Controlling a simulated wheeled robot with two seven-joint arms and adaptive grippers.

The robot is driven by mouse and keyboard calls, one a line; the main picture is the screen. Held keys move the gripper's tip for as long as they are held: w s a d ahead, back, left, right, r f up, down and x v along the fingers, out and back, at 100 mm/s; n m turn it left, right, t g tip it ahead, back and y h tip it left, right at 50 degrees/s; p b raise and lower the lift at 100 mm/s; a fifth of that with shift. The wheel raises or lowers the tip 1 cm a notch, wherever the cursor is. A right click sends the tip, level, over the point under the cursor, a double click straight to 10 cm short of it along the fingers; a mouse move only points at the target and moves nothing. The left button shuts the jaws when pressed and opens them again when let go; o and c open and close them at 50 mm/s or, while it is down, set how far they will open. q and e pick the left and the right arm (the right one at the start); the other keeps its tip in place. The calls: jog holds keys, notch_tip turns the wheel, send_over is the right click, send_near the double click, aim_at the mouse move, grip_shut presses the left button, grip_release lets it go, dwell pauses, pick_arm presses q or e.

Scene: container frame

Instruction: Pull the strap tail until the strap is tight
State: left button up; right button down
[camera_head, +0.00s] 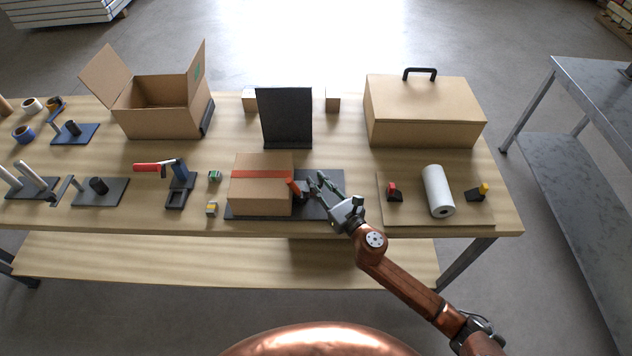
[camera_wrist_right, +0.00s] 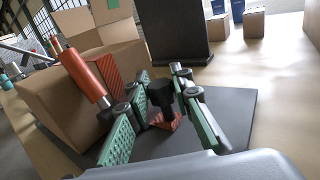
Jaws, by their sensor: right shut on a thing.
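A closed cardboard box (camera_head: 250,198) with a red strap (camera_head: 262,174) across its top stands on a dark mat (camera_head: 240,216). At its right side is a buckle with a red lever (camera_head: 293,185); the lever also shows in the wrist view (camera_wrist_right: 84,72), tilted. My right gripper (camera_head: 318,186) is just right of the buckle, low over the mat. In the wrist view, my right gripper's green-padded fingers (camera_wrist_right: 163,112) are around a dark piece (camera_wrist_right: 160,94) and a bit of red striped strap tail (camera_wrist_right: 165,122). The exact grip is partly hidden. My left gripper is out of view.
A dark upright panel (camera_head: 284,115) stands behind the box. A lidded carton (camera_head: 425,110) is at back right, an open carton (camera_head: 155,115) at back left. Small green blocks (camera_head: 214,176) lie left of the box.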

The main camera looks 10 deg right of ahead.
jog(key=d, duration=0.4)
jog(key=s+d, duration=0.1)
jog(key=d, duration=0.1)
jog(key=shift+d, duration=0.25)
jog(key=c, duration=1.7)
grip_release()
jog(key=shift+s, duration=0.15)
jog(key=v, duration=1.1)
jog(key=shift+s+d, duration=0.2)
jog(key=shift+s, duration=0.15)
